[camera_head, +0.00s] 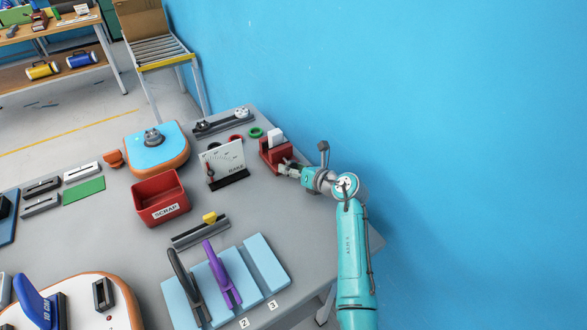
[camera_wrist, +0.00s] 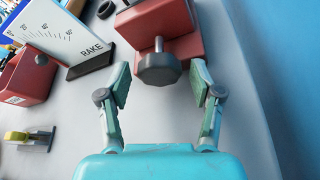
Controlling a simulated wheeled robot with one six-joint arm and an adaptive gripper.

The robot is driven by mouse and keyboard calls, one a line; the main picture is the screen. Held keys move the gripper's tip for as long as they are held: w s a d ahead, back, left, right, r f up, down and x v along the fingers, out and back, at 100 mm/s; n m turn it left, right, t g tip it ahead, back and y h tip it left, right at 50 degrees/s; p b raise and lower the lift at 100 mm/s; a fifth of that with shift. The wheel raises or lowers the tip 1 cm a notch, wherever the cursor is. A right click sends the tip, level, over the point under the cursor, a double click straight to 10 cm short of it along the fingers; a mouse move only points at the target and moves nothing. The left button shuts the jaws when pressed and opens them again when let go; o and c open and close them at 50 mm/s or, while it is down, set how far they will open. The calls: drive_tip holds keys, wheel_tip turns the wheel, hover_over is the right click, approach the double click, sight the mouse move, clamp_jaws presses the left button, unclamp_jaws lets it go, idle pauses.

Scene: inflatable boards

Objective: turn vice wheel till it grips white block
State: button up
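The red vice (camera_head: 272,156) stands at the table's far right edge near the blue wall. The white block (camera_head: 275,138) stands upright at its top; whether the jaws touch it I cannot tell. In the wrist view the vice (camera_wrist: 160,18) fills the top middle. Its dark grey wheel (camera_wrist: 159,70) sticks out towards me on a short shaft. My gripper (camera_wrist: 160,82) is open, with one green-padded finger on each side of the wheel and a gap on both sides. In the head view my gripper (camera_head: 288,169) is close in front of the vice and hides the wheel.
The white RAKE gauge board (camera_head: 222,160) stands left of the vice, with the red SCRAP box (camera_head: 160,198) further left. A green ring (camera_head: 255,132) lies behind the vice. A purple-handled tool (camera_head: 222,274) and pale blue boards are at the front. The blue wall is close on the right.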

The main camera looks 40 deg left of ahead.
drive_tip(key=v, duration=1.2)
